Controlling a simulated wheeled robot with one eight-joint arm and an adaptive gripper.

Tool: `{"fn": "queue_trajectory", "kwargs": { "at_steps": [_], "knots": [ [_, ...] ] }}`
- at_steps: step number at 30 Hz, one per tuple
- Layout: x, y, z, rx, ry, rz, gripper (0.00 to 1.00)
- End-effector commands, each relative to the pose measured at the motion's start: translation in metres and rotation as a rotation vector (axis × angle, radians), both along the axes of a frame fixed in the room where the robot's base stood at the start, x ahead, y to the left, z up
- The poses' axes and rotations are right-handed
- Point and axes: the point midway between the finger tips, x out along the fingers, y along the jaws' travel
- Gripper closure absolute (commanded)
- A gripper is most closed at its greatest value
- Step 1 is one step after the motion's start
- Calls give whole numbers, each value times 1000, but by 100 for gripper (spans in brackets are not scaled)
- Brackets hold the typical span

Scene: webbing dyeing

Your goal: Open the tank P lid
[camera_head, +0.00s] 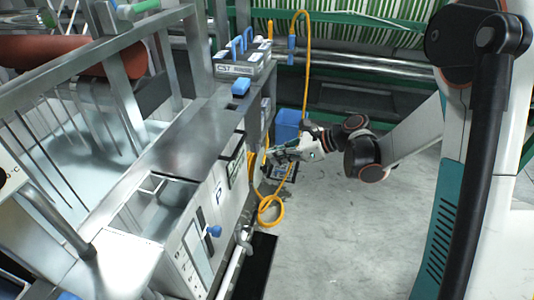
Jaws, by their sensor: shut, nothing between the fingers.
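Tank P (195,232) is a steel box at lower centre-left with a "P" on its front panel and a blue knob (214,231). A rectangular recess (168,192) shows in its top; I cannot tell whether this is an opening or a shiny lid. My gripper (270,159) is shut and empty, beyond and to the right of tank P, near the far part of the machine's front. It is apart from the tank's top. Its fingertips are small in the view.
A yellow hose (270,212) hangs and coils beside the machine, close to my gripper. A blue bin (289,125) stands behind the gripper. A grey box marked CS7 (243,66) sits on the far end. The grey floor (345,235) at right is clear.

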Motion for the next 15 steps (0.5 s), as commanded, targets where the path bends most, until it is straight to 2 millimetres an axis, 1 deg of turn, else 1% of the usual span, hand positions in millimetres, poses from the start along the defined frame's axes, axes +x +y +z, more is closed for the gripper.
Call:
{"fn": "queue_trajectory", "kwargs": {
  "at_steps": [1,13,15],
  "knots": [
    [2,8,-7,0,-1,3,100],
    [25,71,-48,-3,-1,5,100],
    [25,71,-36,-3,-2,2,100]
  ]
}}
